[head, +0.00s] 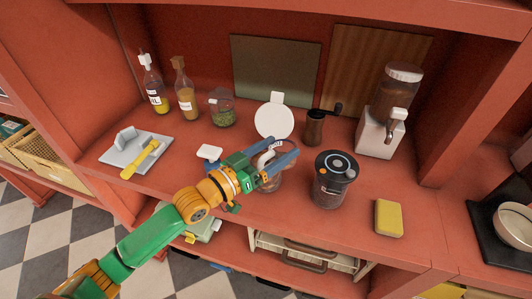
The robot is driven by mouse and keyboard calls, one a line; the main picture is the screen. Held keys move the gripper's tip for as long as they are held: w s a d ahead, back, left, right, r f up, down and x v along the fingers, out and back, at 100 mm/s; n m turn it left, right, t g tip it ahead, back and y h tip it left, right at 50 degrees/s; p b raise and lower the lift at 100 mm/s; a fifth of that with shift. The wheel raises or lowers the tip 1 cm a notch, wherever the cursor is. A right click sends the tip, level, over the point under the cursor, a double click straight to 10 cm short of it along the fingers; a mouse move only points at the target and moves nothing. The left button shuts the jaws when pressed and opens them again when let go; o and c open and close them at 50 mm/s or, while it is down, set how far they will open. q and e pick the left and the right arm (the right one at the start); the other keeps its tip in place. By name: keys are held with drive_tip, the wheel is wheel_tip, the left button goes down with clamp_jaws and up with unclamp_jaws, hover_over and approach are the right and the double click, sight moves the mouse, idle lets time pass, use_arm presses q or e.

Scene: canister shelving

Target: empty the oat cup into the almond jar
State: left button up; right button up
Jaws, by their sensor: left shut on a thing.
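My left gripper (278,160) reaches in from the lower left, its blue fingers shut on a clear vessel (272,183) near the middle of the shelf. The fingers hide much of this vessel. I cannot tell whether it is the oat cup or the almond jar, or whether it is lifted. A round white lid (273,122) stands raised just behind it. A dark, labelled canister with a black top (330,180) stands to the right of the gripper. A small blue thing with a white top (210,155) is left of the gripper, partly hidden. My right gripper is not in view.
Two bottles (186,92) and a round jar with green contents (222,109) stand at back left. A grey board with a yellow tool (136,150) lies left. A grinder (315,127), a dispenser (381,132) and a yellow sponge (388,218) are right.

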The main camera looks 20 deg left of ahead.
sight(283, 152)
use_arm(q)
drive_tip(key=shift+f+m, duration=0.15)
drive_tip(key=shift+m, duration=0.15)
drive_tip(key=d+r+p, duration=0.1)
drive_tip(key=p, duration=0.1)
drive_tip(key=s+r+p, duration=0.1)
drive_tip(key=p, duration=0.1)
drive_tip(key=shift+d+r, duration=0.4)
drive_tip(key=s+d+r, duration=0.1)
drive_tip(key=s+d+r+p, duration=0.1)
drive_tip(key=d, duration=0.1)
drive_tip(key=shift+s+d+r, duration=0.1)
drive_tip(key=shift+r, duration=0.05)
